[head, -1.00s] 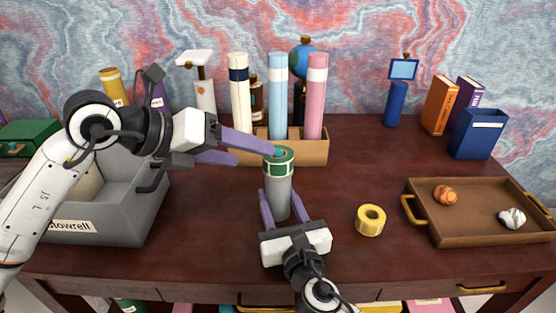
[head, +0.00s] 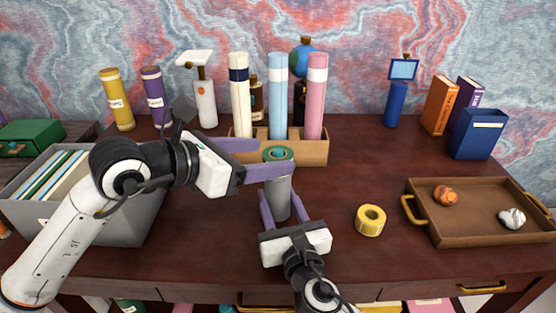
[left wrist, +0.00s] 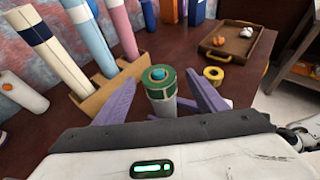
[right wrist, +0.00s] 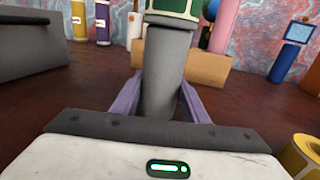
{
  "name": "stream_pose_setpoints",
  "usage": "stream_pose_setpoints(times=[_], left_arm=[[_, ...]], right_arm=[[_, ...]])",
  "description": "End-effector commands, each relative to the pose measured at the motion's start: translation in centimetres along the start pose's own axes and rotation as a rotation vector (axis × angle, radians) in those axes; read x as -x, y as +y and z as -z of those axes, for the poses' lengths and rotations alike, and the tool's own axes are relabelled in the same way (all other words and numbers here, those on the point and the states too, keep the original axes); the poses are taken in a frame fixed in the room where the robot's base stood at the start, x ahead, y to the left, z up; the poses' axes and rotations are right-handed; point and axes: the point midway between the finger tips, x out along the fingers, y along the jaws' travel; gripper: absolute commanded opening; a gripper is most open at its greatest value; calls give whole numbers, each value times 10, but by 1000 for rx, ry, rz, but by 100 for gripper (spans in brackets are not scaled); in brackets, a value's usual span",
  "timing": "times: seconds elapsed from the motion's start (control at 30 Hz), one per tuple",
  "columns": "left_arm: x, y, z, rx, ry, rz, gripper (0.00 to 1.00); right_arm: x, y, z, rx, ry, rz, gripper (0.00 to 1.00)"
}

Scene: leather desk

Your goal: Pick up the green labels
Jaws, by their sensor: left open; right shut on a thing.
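The green labels (head: 278,154) are a green roll with a teal centre, sitting on top of a grey cylinder (head: 277,198). The roll also shows in the left wrist view (left wrist: 159,77) and at the top of the right wrist view (right wrist: 172,8). My left gripper (head: 270,158) is open, its purple fingers on either side of the roll. My right gripper (head: 276,208) is shut on the grey cylinder low down and it stands upright; the right wrist view shows the fingers (right wrist: 160,100) on both sides of it.
A roll of yellow labels (head: 370,220) lies right of the cylinder. A brown tray (head: 480,234) holds two crumpled balls. A wooden holder (head: 310,152) with tall rolls stands close behind. A grey file box (head: 120,226) is at left.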

Motion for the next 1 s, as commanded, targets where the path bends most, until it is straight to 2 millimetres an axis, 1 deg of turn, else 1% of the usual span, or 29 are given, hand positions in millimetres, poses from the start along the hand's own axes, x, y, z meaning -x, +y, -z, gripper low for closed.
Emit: stream_pose_setpoints(times=[0.2, 0.3, 0.4, 0.6, 0.87, 1.0], left_arm=[[-32, 2, 6, 3, 0, 2, 65], [-43, 2, 6, 3, 0, 2, 65], [-48, 2, 7, 2, 1, 1, 65], [-48, 2, 7, 1, 1, 1, 65], [-48, 3, 7, 2, 1, 1, 21], [-48, 3, 7, 2, 0, 1, 21]], right_arm=[[0, 0, 0, 0, 1, 0, 16], [0, 0, 0, 0, 1, 1, 16], [0, 0, 1, 0, 1, 1, 16], [0, 0, 1, 0, 1, 1, 16], [0, 0, 1, 0, 1, 1, 16], [0, 0, 1, 0, 1, 1, 16]])
